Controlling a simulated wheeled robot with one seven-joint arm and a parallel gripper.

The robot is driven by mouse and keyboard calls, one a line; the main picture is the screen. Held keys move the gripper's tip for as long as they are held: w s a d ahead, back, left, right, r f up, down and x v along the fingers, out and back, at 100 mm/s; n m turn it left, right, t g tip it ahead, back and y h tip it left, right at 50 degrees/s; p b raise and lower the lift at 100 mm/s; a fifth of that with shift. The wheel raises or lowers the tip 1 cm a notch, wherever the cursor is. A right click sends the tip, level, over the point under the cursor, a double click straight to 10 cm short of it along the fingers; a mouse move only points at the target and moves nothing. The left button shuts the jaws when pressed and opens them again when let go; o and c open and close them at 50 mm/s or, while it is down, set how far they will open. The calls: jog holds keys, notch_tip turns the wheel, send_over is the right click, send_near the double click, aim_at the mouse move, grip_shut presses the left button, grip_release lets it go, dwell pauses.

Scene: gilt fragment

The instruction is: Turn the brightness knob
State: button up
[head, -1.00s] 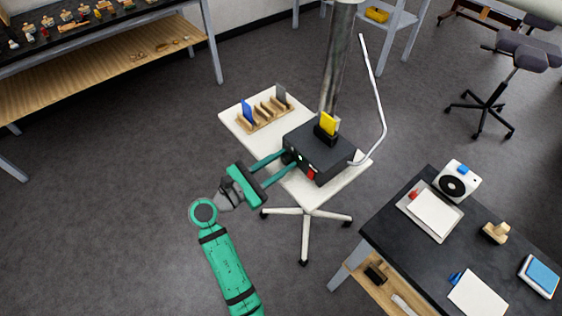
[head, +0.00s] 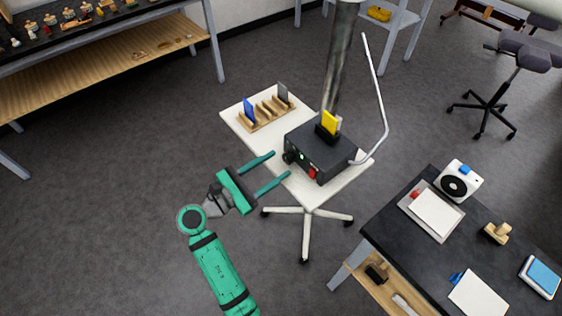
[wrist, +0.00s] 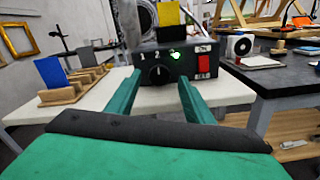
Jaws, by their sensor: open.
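A dark box (head: 324,160) stands on a small white table (head: 240,122). Its front carries a round black knob (head: 289,157), a lit green light (head: 303,156) and a red switch (head: 313,173). In the wrist view the knob (wrist: 158,75) has a pale pointer line that stands about upright, below the printed numbers. My gripper (head: 281,164) is open and empty, its two teal fingers pointing at the box front. The fingertips are short of the knob. In the wrist view the knob lies between my fingers (wrist: 160,85), nearer the left one.
A yellow plate (head: 330,122) stands in a holder on the box. A wooden rack (head: 266,116) with blue and grey plates is to its left. A bent pale rod (head: 373,85) rises beside the box. A dark desk (head: 400,250) stands at right; the floor on the left is clear.

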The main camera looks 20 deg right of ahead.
jog(key=v, duration=0.7)
jog(key=shift+a, duration=0.15)
